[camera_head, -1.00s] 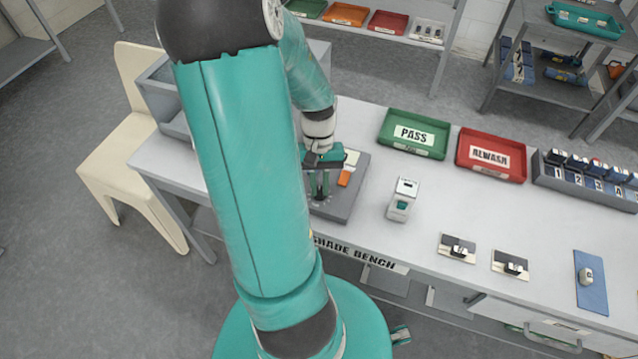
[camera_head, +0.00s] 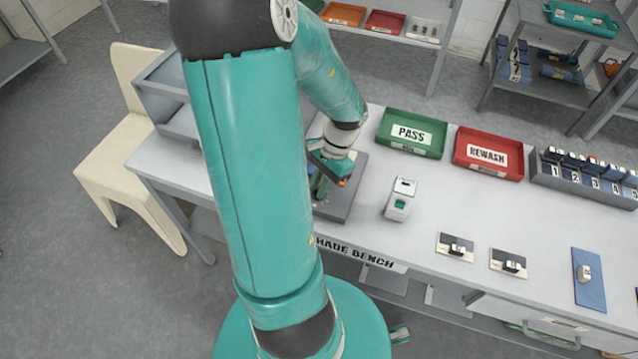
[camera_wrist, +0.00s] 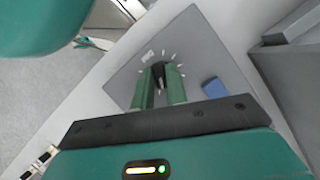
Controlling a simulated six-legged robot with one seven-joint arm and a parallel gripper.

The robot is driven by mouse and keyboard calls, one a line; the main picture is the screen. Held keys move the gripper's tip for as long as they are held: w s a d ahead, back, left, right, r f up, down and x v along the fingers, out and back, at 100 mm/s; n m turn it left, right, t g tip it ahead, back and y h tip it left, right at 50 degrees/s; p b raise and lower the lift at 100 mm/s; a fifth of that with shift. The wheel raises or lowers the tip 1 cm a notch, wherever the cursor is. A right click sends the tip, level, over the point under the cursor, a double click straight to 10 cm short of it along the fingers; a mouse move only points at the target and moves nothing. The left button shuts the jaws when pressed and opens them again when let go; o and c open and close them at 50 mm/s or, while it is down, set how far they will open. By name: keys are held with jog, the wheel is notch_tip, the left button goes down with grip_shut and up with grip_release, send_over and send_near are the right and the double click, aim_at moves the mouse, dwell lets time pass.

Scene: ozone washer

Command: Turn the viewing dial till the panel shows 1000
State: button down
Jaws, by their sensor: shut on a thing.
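The viewing dial (camera_wrist: 158,68) is a dark knob on a grey plate (camera_wrist: 205,45) in the wrist view, with white tick marks fanned around it. My gripper (camera_wrist: 159,72) has its two green fingers close on either side of the dial and is shut on it. In the head view my gripper (camera_head: 321,190) is over the grey dial unit (camera_head: 345,204) on the bench, and my arm hides the dial there. A small white label (camera_wrist: 147,56) lies by the ticks, too small to read. I cannot read any panel number in either view.
A blue block (camera_wrist: 214,88) sits on the plate beside the fingers. A small white device (camera_head: 400,199) stands right of the unit. The green PASS tray (camera_head: 412,151) and red REWASH tray (camera_head: 487,172) are behind it.

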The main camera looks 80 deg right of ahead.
jog(key=shift+m+h, duration=0.3)
jog(key=shift+m, duration=0.5)
jog(key=c, duration=1.4)
grip_release()
jog(key=v, duration=1.3)
jog(key=shift+s+d+r, duration=0.15)
jog(key=shift+s+r, duration=0.15)
jog(key=shift+s, duration=0.05)
